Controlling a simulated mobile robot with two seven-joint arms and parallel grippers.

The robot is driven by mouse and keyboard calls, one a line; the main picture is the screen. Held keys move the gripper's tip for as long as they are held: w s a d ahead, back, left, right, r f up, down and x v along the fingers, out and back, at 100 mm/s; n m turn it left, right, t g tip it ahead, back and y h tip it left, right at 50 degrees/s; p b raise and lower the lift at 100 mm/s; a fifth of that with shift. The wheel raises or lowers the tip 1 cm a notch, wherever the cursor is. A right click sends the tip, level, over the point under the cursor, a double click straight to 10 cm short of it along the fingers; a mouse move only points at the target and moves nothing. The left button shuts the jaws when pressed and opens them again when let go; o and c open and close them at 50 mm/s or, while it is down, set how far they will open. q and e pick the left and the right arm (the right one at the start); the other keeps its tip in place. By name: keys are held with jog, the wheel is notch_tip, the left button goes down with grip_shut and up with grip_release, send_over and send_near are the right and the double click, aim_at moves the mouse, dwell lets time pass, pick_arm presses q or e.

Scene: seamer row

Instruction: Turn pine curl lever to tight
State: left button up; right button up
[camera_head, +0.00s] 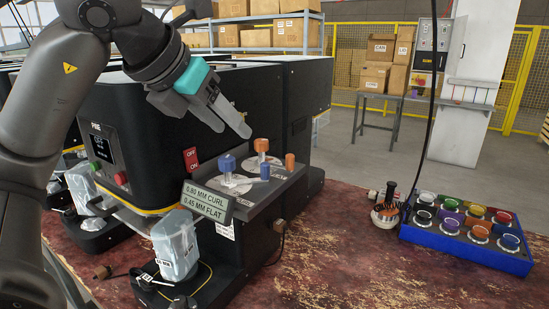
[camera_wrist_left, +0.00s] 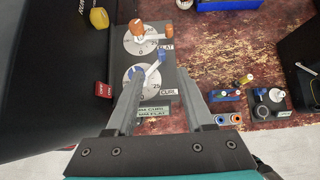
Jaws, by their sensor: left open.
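The seamer (camera_head: 180,115) is a black machine with a small screen at its front. On its grey side shelf are two dials with levers. The blue lever (camera_head: 227,163) sits on the front dial, marked CURL in the left wrist view, where its arm (camera_wrist_left: 154,68) points up and right. The orange lever (camera_head: 261,146) is on the dial marked FLAT.
A blue tray (camera_head: 465,255) of colored jars stands on the worn red table (camera_head: 340,240) at right. A small dark-handled item (camera_head: 386,210) stands left of it. A clear container (camera_head: 176,247) stands before the seamer. A black cable (camera_head: 432,110) hangs down. The table's middle is free.

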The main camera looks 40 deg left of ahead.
aim_at(265, 163)
pick_arm(q)
jog(key=x, duration=0.6)
jog(key=shift+s+d+f, duration=0.1)
jog(key=shift+s+f, duration=0.05)
jog(key=shift+s, duration=0.05)
jog(key=p+x, duration=0.1)
jog(key=x, duration=0.7)
jog(key=shift+w+f, duration=0.2)
jog(key=shift+w, duration=0.1)
pick_arm(e)
jog(key=shift+s+r, duration=0.3)
jog(key=shift+s, duration=0.2)
jog(key=shift+s+r, duration=0.25)
jog(key=shift+s, duration=0.25)
pick_arm(q)
grip_shut()
